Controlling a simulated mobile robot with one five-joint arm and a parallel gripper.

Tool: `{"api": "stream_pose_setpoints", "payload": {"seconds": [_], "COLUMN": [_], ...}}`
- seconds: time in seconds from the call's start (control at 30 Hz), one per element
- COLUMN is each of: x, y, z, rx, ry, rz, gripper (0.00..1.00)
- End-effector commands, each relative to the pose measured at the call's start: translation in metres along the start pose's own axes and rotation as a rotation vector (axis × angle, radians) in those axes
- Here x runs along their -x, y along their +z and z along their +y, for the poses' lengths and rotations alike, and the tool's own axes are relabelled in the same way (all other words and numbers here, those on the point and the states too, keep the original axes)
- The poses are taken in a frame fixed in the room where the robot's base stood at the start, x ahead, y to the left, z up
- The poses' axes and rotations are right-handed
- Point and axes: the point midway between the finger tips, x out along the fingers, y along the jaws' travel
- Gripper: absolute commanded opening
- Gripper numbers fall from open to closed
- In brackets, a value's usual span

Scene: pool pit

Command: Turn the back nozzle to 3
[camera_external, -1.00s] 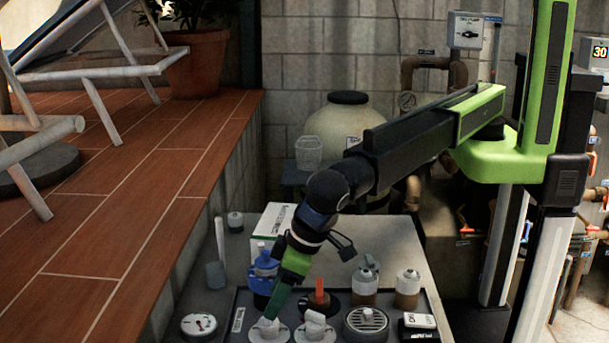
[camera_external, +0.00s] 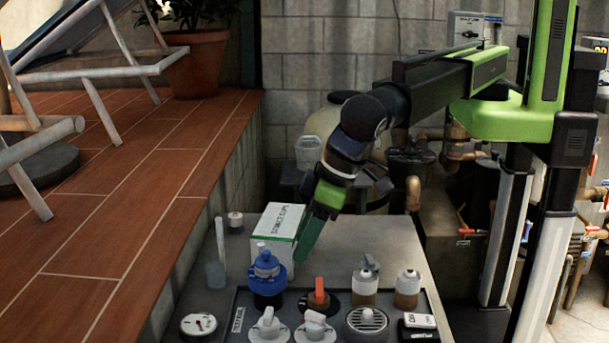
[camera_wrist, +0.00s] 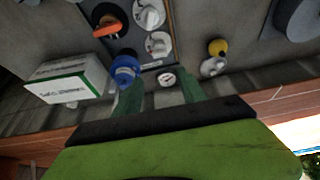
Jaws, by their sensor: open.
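Two white knobs on round white dials, the left one (camera_external: 268,325) and the right one (camera_external: 314,327), sit side by side at the front of the dark tray. They also show in the wrist view, as an upper knob (camera_wrist: 149,14) and a lower knob (camera_wrist: 158,44). The dial numbers are too small to read, and I cannot tell which is the back nozzle. My gripper (camera_external: 300,258) is above and behind the knobs, beside the white-green box, touching neither knob. In the wrist view my gripper (camera_wrist: 160,95) has its green fingers apart, with nothing held between them.
A blue-capped fitting (camera_external: 267,280) and an orange handle (camera_external: 319,291) stand just behind the knobs. Two bottles (camera_external: 365,283) and a round grille (camera_external: 367,322) are to the right. The white-green box (camera_external: 279,222) stands behind. A round gauge (camera_external: 199,325) lies left.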

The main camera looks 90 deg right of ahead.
Motion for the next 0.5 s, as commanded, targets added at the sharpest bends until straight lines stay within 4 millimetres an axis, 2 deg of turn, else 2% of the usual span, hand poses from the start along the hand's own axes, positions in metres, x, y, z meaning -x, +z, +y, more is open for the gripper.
{"api": "stream_pose_setpoints", "payload": {"seconds": [0.07,0.13,0.3,0.4,0.5], "x": [0.000,0.000,0.004,0.003,0.001], "y": [0.000,0.006,0.034,0.035,0.027], "z": [-0.001,-0.005,-0.017,-0.014,-0.005], "rx": [0.115,0.304,0.890,1.170,1.386], "ry": [-0.004,-0.028,-0.187,-0.309,-0.433], "rz": [0.000,-0.019,-0.083,-0.086,-0.058], "gripper": [0.36,0.36,0.36,0.36,0.36]}}
